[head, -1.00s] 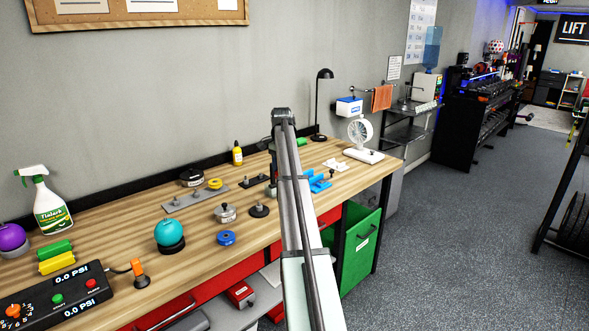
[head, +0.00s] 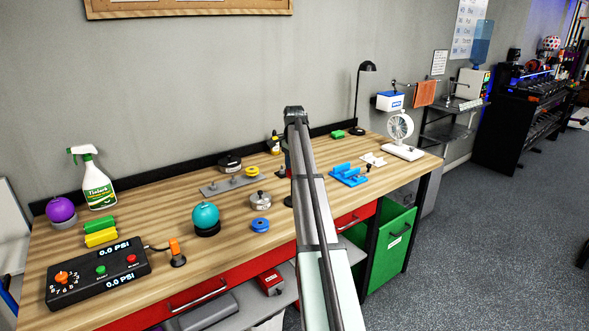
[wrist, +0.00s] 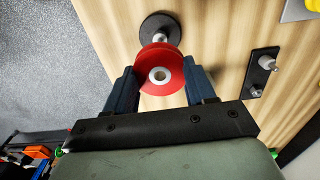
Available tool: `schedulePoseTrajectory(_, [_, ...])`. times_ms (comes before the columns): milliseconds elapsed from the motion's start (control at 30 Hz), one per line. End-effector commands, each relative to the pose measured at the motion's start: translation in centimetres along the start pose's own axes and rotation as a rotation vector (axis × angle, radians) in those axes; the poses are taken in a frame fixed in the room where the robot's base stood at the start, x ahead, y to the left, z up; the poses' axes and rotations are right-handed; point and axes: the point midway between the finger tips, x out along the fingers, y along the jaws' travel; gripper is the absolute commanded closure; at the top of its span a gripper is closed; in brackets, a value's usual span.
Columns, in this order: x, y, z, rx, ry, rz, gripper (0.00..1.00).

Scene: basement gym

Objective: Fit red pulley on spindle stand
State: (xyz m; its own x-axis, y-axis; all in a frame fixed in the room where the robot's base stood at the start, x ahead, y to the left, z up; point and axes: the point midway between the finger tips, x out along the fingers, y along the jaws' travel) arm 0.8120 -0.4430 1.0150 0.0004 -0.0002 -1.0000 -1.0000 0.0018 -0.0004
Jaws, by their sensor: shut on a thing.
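In the wrist view the red pulley (wrist: 160,54) is held between the two dark fingers of my gripper (wrist: 159,78), its pale-ringed centre hole facing the camera. The spindle stand, a round black base (wrist: 154,22) with a metal post, lies just beyond the pulley's upper edge. The pulley overlaps part of the post, and I cannot tell whether they touch. In the head view my arm hides the pulley and most of the stand; only a dark edge of the base (head: 288,201) shows beside the arm.
A two-peg black plate (wrist: 262,72) lies right of the pulley. On the bench are a blue pulley (head: 261,226), a metal weight (head: 259,200), a grey peg plate (head: 213,189) with a yellow pulley (head: 252,170), a teal ball (head: 205,215) and a blue holder (head: 349,178).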

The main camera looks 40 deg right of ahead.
Motion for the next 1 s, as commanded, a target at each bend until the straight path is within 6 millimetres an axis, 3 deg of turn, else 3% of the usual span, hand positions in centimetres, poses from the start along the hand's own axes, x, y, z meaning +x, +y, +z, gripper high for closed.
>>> schedulePoseTrajectory(467, [1.1,0.0,0.0,-0.001,-0.001,0.001,0.76])
schedulePoseTrajectory(1000, [5.1,0.0,0.0,-0.001,0.0,0.0,0.76])
